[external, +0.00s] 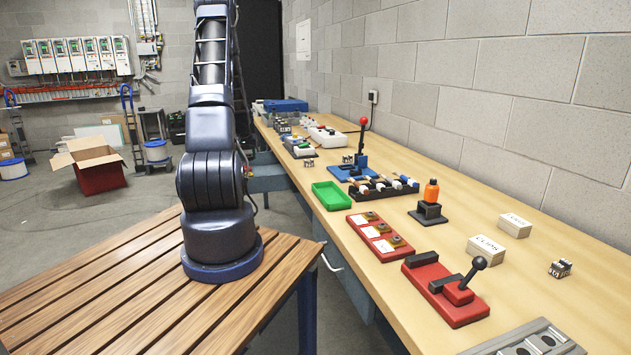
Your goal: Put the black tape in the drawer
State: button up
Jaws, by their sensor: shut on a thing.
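My arm rises from its base on the slatted wooden table and leaves the top of the external view. My gripper is not in view, so neither its jaws nor anything in them can be seen. I cannot make out the black tape anywhere. Blue-grey drawer units sit under the long workbench. One blue-grey drawer part (268,184) shows just right of my arm, partly hidden by it; I cannot tell how far it is open. A pale handle (332,264) shows under the bench nearer the camera.
The workbench (570,245) runs along the right wall. An open carton (95,165) stands on the floor.

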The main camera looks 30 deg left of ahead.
notch_tip(320, 180, down, 13)
jog(key=shift+f, duration=0.2)
dwell(0.4)
jog(key=shift+f, duration=0.1)
jog(key=o, duration=0.9)
jog(key=shift+o, duration=0.2)
